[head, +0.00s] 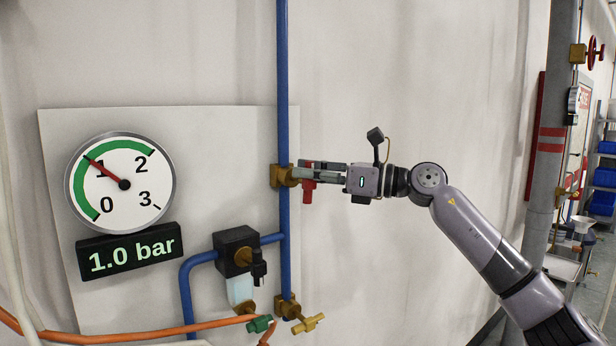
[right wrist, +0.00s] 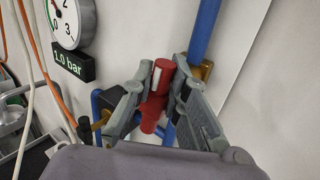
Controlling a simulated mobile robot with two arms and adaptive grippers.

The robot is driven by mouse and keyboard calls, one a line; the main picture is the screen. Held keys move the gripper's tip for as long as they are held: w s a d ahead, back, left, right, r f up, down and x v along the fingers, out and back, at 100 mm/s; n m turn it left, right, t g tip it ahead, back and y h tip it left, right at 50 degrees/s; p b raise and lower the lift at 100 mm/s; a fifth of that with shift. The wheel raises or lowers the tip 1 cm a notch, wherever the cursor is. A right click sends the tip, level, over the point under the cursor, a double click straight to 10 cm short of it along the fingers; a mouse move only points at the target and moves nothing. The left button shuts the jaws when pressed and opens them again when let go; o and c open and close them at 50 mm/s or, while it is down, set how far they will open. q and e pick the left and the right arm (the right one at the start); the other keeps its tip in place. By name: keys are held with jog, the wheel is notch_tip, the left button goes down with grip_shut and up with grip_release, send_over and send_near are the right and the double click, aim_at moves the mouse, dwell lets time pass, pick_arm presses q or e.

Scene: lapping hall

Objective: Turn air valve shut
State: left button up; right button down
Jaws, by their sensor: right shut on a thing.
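The air valve has a brass body (head: 284,177) on a vertical blue pipe (head: 283,90). Its red handle (head: 307,192) shows below the fingers, its visible part pointing down. My right gripper (head: 306,174) reaches in from the right and is shut on the red handle. In the right wrist view the red handle (right wrist: 157,92), with a white mark near its top, sits between the two grey fingers of my right gripper (right wrist: 155,95). The fingers hide part of the handle in the head view. My left gripper is not in view.
A round gauge (head: 120,183) points near 1, above a display (head: 130,251) reading 1.0 bar. A filter unit (head: 237,251) and a brass tap (head: 308,323) sit lower down. An orange hose (head: 120,337) crosses the bottom left. The wall right of the pipe is bare.

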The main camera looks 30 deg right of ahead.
jog(key=m+b, duration=0.1)
jog(key=m+t+b, duration=0.2)
jog(key=m, duration=0.1)
jog(key=shift+d+f+y, duration=0.35)
jog(key=shift+y, duration=0.05)
jog(key=shift+d+m+t+b, duration=0.15)
jog(key=shift+m+t+b, duration=0.65)
jog(key=shift+m, duration=0.2)
jog(key=m+t+h, duration=0.2)
jog(key=m+h, duration=0.1)
jog(key=m, duration=0.3)
jog(key=f+m+t+h, duration=0.1)
jog(key=m+t+h, duration=0.1)
jog(key=m, duration=0.4)
jog(key=d+m+t+h, duration=0.1)
jog(key=m+t+h, duration=0.1)
jog(key=m+h, duration=0.3)
jog(key=shift+w+f+m+t, duration=0.1)
jog(key=shift+f+m+t, duration=0.1)
jog(key=shift+m+t, duration=0.2)
jog(key=shift+m, duration=0.3)
jog(key=c, duration=1.6)
grip_release()
jog(key=shift+o, duration=0.2)
